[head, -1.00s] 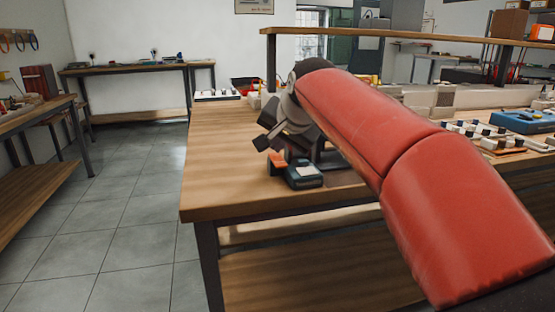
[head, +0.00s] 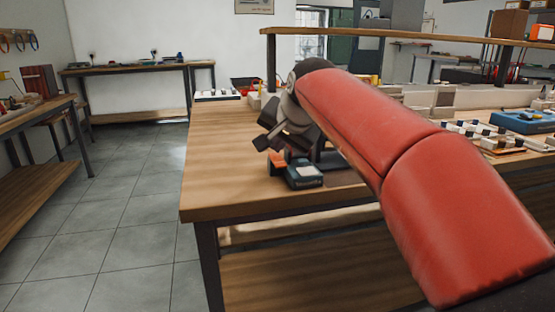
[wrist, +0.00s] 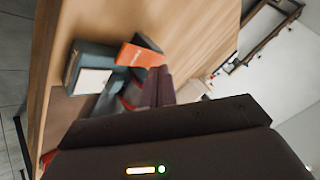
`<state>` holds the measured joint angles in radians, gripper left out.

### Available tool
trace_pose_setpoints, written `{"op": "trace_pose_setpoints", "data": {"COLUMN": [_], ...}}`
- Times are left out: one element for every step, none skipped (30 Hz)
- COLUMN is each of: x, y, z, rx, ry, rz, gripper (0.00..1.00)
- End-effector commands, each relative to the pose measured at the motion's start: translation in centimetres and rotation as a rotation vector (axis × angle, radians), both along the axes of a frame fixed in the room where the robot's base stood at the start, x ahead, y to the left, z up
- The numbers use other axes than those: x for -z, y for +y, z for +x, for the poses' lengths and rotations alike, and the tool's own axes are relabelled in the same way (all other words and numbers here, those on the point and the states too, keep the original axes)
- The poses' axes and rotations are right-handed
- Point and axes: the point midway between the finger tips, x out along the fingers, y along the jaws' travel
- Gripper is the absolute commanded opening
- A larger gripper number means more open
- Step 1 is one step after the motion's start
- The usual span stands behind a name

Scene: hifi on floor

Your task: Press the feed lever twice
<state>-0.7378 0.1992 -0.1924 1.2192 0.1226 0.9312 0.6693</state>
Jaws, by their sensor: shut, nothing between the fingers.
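A small blue-grey device (head: 304,176) with a pale label on top sits near the front left edge of the wooden bench. An orange part (head: 277,161), which may be the feed lever, stands out at its left end. In the wrist view the device (wrist: 92,65) is at the upper left, with the orange part (wrist: 140,55) beside my fingertips. My gripper (wrist: 160,70) is shut and empty, pointing down close to the orange part. I cannot tell whether they touch. In the head view my wrist hides part of the device's back.
The wooden bench top (head: 222,150) is clear to the left of the device. A white strip with dark knobs (head: 217,95) and a red bin (head: 245,85) are at its far end. Blue equipment (head: 522,122) and several small parts lie at the right. A raised shelf (head: 400,37) spans the back.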

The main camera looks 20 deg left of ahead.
Motion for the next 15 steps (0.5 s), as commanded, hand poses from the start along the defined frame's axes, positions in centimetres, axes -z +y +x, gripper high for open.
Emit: {"op": "trace_pose_setpoints", "data": {"x": [0.0, 0.0, 0.05, 0.1, 0.18, 0.32, 0.43, 0.55, 0.7, 0.79, 0.86, 0.87, 0.87, 0.84, 0.83], "y": [0.0, 0.0, -0.01, -0.01, -0.01, -0.02, -0.03, -0.04, -0.04, -0.05, -0.05, -0.06, -0.05, -0.05, -0.04], "z": [0.0, 0.0, 0.0, 0.0, 0.0, -0.01, 0.0, 0.0, 0.0, 0.01, 0.01, 0.01, 0.01, 0.01, 0.0], "rx": [0.0, 0.0, 0.0, 0.0, 0.0, 0.0, 0.0, 0.0, 0.0, 0.001, 0.001, 0.001, 0.001, 0.0, 0.0], "ry": [0.0, 0.0, 0.0, 0.0, 0.0, 0.0, 0.0, 0.0, 0.0, 0.001, 0.0, 0.0, 0.0, 0.0, 0.0], "rz": [0.0, 0.0, 0.0, 0.0, 0.0, 0.0, 0.0, 0.0, 0.0, 0.0, 0.001, 0.001, 0.001, 0.0, 0.0], "gripper": [0.0, 0.0, 0.0, 0.0, 0.0, 0.0, 0.0, 0.0, 0.0, 0.0, 0.0, 0.0, 0.0, 0.0, 0.0]}}
